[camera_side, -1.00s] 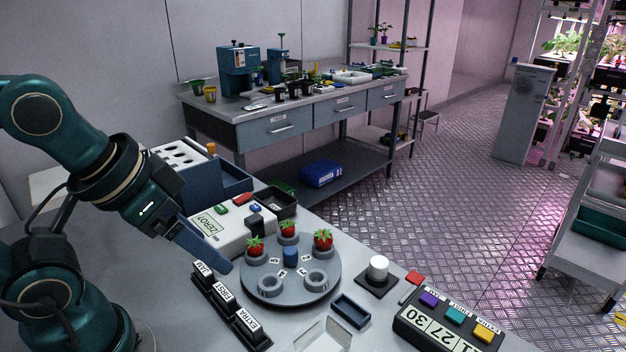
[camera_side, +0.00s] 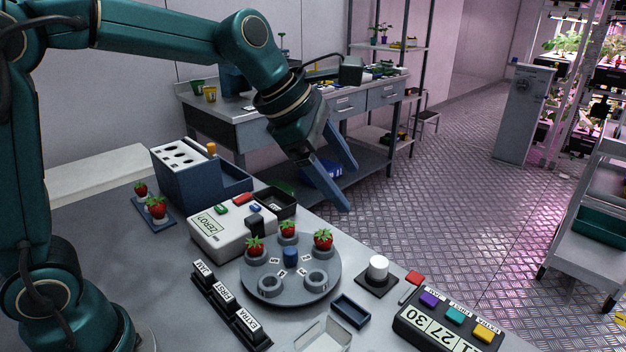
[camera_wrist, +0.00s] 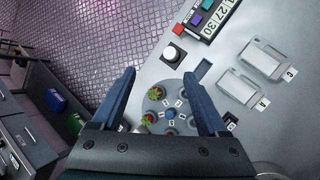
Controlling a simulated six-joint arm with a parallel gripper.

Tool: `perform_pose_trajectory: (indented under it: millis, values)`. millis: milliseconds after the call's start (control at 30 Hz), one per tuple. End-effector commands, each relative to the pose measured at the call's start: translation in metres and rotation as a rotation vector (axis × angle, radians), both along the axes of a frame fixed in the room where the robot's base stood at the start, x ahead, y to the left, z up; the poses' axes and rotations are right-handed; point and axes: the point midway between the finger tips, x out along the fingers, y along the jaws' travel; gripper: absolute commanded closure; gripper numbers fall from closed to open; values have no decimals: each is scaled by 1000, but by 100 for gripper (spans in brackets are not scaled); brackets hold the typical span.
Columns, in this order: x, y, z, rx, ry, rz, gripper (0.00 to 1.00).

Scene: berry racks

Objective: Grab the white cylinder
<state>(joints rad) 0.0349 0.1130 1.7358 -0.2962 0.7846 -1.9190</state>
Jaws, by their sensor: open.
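The white cylinder (camera_side: 378,267) stands upright on a small dark square base (camera_side: 376,284) near the table's far edge, right of the round turntable. In the wrist view the white cylinder (camera_wrist: 171,53) shows above and between the fingertips, farther off. My gripper (camera_side: 349,188) is open and empty, raised above the table's back edge, up and to the left of the white cylinder and clear of it. In the wrist view my gripper (camera_wrist: 160,73) has its two blue fingers spread wide apart.
A grey turntable (camera_side: 325,259) with several cups and strawberries (camera_side: 323,239) lies left of the cylinder. A red block (camera_side: 415,277) and a button panel with a number display (camera_side: 447,322) stand to its right. A small dark blue tray (camera_side: 351,311) is in front. A white scale (camera_side: 214,232) stands behind left.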

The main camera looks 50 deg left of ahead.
Motion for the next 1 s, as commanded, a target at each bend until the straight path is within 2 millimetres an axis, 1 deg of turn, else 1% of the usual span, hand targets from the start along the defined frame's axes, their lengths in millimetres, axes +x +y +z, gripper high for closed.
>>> perform_pose_trajectory:
  millis: [33,100,200,300,400,500,600,833,1000]
  values:
    - [13,-4,-13,-47,43,61,23]
    - [29,-9,-29,-106,95,144,23]
    - [45,-14,-55,-161,166,224,23]
    - [53,-19,-82,-174,220,247,23]
    - [55,-21,-104,-170,265,248,23]
    - [52,-22,-118,-162,300,247,23]
    - [51,-24,-128,-159,313,246,23]
    - [58,-31,-155,-156,314,245,23]
    - [62,-35,-167,-156,311,244,23]
